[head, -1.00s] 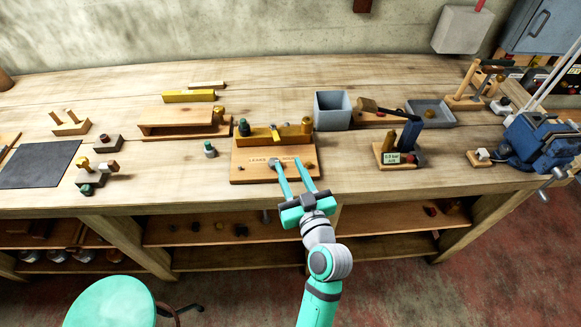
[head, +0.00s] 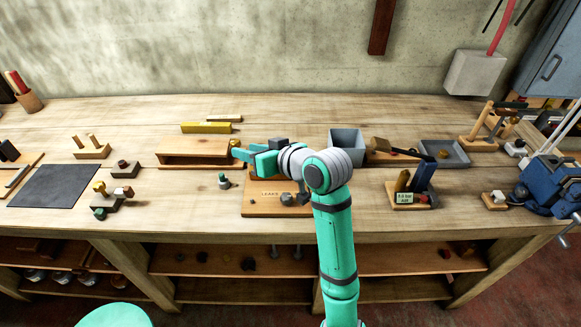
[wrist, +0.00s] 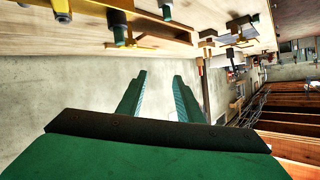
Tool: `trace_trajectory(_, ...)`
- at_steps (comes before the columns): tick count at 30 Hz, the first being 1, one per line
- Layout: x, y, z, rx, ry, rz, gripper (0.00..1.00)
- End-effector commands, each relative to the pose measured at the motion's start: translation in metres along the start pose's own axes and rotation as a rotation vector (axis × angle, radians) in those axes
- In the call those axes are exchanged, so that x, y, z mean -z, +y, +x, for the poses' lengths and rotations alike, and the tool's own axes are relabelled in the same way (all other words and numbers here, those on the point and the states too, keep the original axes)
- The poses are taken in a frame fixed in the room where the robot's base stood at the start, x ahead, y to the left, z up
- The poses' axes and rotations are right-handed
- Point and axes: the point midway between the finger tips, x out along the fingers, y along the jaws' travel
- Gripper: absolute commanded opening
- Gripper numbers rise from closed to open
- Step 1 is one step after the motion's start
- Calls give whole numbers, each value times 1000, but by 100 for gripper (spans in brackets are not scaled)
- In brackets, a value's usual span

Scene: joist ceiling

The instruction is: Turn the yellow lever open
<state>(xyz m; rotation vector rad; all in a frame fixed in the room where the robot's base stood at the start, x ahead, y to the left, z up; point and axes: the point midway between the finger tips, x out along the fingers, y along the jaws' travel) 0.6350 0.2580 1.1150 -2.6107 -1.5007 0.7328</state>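My gripper (head: 246,157) is raised over the back of a wooden board (head: 262,208) marked LEAKS, with its fingers pointing left. The wrist view shows the fingers (wrist: 160,85) apart with nothing between them. My wrist and gripper cover most of the brass-yellow fitting on the board in the head view.
A grey bin (head: 347,143) and a stand with a blue upright (head: 423,178) are to the right. The bench's front strip is clear.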

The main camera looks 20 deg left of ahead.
Motion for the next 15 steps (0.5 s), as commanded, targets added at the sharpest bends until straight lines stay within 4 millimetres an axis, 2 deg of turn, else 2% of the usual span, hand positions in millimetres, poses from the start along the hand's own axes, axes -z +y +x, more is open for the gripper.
trace_trajectory(2, 6, 2, -2, -20, -84, 3, 33)
trace_trajectory(8, 6, 14, -14, -124, -312, 43, 33)
trace_trajectory(15, 2, 46, -52, -354, -555, 113, 33)
